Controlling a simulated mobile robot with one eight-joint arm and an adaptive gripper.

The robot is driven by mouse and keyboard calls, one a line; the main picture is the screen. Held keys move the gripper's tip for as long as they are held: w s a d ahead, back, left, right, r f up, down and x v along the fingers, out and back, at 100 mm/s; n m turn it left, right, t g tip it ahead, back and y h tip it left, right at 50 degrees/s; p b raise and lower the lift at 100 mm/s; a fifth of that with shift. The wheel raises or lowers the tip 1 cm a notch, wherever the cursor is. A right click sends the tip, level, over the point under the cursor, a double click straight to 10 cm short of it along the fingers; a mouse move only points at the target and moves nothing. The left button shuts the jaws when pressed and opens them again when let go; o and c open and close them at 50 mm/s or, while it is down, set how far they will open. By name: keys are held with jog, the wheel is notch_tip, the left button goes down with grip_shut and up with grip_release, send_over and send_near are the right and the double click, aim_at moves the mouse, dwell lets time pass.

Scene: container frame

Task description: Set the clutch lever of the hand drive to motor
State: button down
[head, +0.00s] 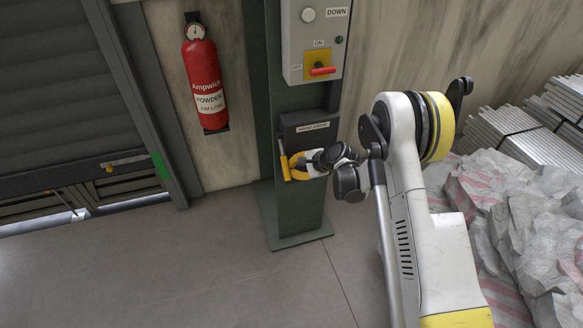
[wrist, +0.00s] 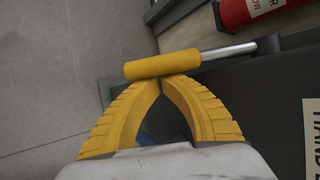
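The hand drive (head: 309,132) is a dark grey labelled box low on the green-grey post. A lever with a yellow grip (head: 285,168) hangs down at its left side. In the wrist view the same yellow grip (wrist: 162,66) lies across the view on a bare metal rod that runs to a dark pivot. My gripper (head: 291,162) is at the grip's right side in the head view. In the wrist view its ribbed yellow fingers (wrist: 161,82) converge, their tips together right at the grip. The grip lies across the tips, not visibly between them; contact is hard to tell.
Above the hand drive is a control box (head: 313,40) with a red-handled switch (head: 322,70) and a DOWN button. A red fire extinguisher (head: 204,80) hangs on the left wall beside a shutter (head: 60,80). Crumpled sacks (head: 515,200) lie at right. The floor at left is clear.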

jog(key=s+r+g+p, duration=0.1)
jog(key=s+r+g+h+p, duration=0.1)
jog(key=r+g, duration=0.1)
jog(key=s+d+r+m+g+p, duration=0.1)
jog(key=s+r+p, duration=0.1)
jog(key=shift+r+g+h, duration=0.25)
jog(key=shift+g+h, duration=0.05)
jog(key=shift+s+r+m+g+h+p, duration=0.15)
jog(key=shift+s+r+m+g+p, duration=0.25)
jog(key=shift+r, duration=0.45)
jog(key=shift+s+r+g+h+p, duration=0.15)
jog(key=shift+r+g+p, duration=0.15)
jog(key=shift+r+g, duration=0.45)
jog(key=shift+w+r, duration=0.15)
jog(key=p+v, duration=0.4)
jog(key=v, duration=0.6)
jog(key=shift+w, duration=0.2)
